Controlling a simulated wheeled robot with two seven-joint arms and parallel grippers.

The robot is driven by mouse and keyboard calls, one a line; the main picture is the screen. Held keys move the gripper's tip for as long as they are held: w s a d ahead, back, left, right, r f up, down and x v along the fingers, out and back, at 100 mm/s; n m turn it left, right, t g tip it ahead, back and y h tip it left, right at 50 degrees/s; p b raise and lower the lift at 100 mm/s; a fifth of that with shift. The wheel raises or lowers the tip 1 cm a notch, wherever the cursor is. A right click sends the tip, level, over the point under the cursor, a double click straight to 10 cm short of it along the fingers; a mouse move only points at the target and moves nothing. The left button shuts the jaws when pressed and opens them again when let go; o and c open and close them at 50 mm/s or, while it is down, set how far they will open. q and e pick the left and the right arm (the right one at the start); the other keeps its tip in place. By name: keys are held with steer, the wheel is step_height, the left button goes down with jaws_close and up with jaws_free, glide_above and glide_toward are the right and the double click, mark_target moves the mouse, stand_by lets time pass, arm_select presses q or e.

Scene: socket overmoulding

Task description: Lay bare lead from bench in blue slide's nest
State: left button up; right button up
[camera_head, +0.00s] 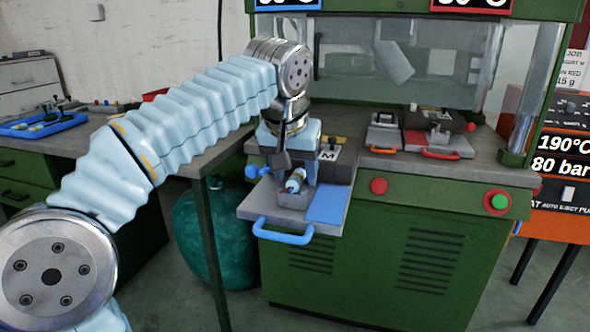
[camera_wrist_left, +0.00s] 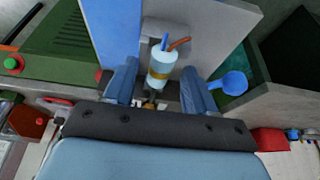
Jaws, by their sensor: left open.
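The bare lead is a short pale cylinder with a yellow band and blue and orange wire ends. It shows in the head view (camera_head: 294,184) and the left wrist view (camera_wrist_left: 161,70). It lies at the grey nest block (camera_head: 294,199) on the pulled-out blue slide (camera_head: 327,206); its seating depth is hard to tell. My left gripper (camera_head: 298,173) is over the nest, pointing down. In the left wrist view its fingers (camera_wrist_left: 160,88) stand apart on either side of the lead, with gaps showing. My right gripper is out of view.
The blue handle (camera_head: 283,234) juts out in front of the slide, and a blue knob (camera_head: 256,171) stands at its left. The red slide (camera_head: 420,140) sits farther right on the green machine. A blue tray (camera_head: 40,128) with small parts lies on the left bench.

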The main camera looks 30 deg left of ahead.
arm_select(q)
steer(key=p+v, duration=0.4)
steer(key=v, duration=0.9)
steer(key=shift+r, duration=0.35)
steer(key=shift+s+d, duration=0.1)
